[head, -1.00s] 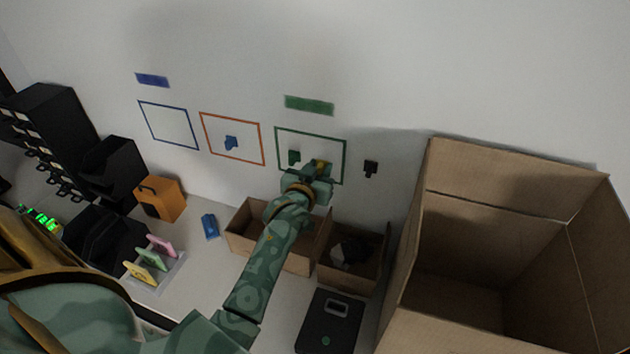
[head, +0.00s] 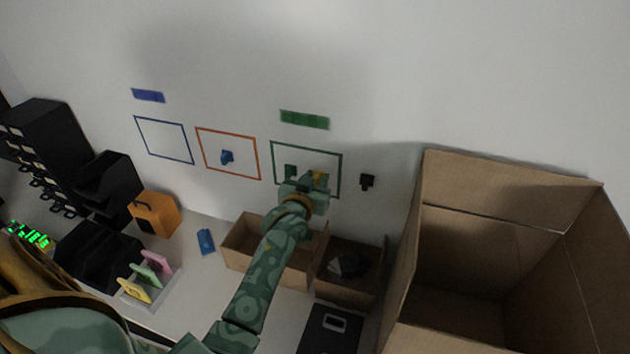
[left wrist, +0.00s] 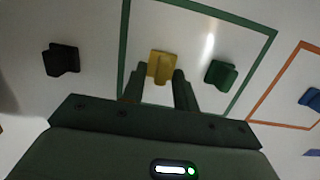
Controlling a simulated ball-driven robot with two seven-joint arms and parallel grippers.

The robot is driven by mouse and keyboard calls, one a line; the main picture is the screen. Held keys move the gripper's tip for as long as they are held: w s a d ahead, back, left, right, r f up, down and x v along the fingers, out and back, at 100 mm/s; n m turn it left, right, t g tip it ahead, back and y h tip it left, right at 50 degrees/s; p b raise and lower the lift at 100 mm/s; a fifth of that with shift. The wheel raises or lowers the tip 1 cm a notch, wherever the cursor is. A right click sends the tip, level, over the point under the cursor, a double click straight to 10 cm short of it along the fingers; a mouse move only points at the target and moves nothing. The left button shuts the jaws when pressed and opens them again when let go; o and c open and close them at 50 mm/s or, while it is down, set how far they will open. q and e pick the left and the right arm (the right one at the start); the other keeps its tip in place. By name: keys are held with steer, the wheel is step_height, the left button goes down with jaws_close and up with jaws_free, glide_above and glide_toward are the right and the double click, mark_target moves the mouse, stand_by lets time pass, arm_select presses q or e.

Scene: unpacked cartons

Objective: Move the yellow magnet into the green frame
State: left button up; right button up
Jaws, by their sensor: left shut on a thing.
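The green frame (head: 306,147) is an outlined rectangle on the white wall; it also shows in the left wrist view (left wrist: 199,2). The yellow magnet (left wrist: 160,66) is inside the frame's outline in the left wrist view, at the tips of my left gripper (left wrist: 158,78). In the head view the yellow magnet (head: 319,176) shows just past my left gripper (head: 308,183), in the lower part of the frame. The left gripper is shut on the magnet. Whether the magnet touches the wall is hard to tell. A green magnet (left wrist: 220,74) sits beside it inside the frame. My right gripper is not in view.
A black magnet (head: 367,181) is on the wall outside the green frame. An orange frame (head: 229,131) holds a blue magnet (head: 227,157); the blue frame (head: 166,118) is empty. Small cartons (head: 262,264) stand below, and a large open carton (head: 440,184) stands at right.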

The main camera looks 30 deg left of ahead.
arm_select(q)
steer(key=shift+w, duration=0.15)
steer(key=o, duration=1.6)
steer(key=p+v, duration=0.2)
steer(key=shift+s+d, duration=0.1)
steer(key=shift+s, duration=0.3)
steer(key=p+v, duration=0.1)
steer(key=v, duration=0.1)
steer(key=f+p+v, duration=0.1)
steer(key=p+v, duration=0.1)
steer(key=v, duration=0.1)
steer(key=shift+s+d, duration=0.15)
steer(key=shift+f, duration=0.2)
